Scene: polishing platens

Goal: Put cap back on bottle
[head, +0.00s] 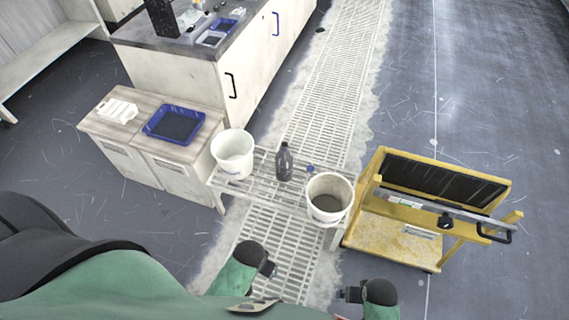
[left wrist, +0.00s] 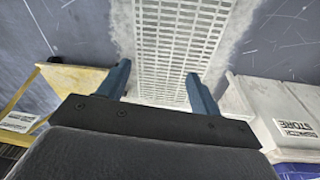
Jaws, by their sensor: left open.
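A dark bottle (head: 284,164) stands upright on the slatted metal rack between two white buckets. A small blue cap-like piece (head: 310,169) lies on the rack just right of it, apart from the bottle. The bottle's mouth is too small to make out. My left gripper (head: 268,268) is low in the head view, well short of the rack. The left wrist view shows its two blue fingers (left wrist: 160,85) spread with nothing between them. My right gripper (head: 346,294) is lower right, away from bottle and cap; its fingers are too small to read.
A white bucket (head: 233,150) stands left of the bottle, and another bucket (head: 329,204) with grey contents is close right of the blue piece. A yellow cart (head: 385,237) stands right of the rack (head: 262,190). A cabinet with a blue tray (head: 151,127) is on the left.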

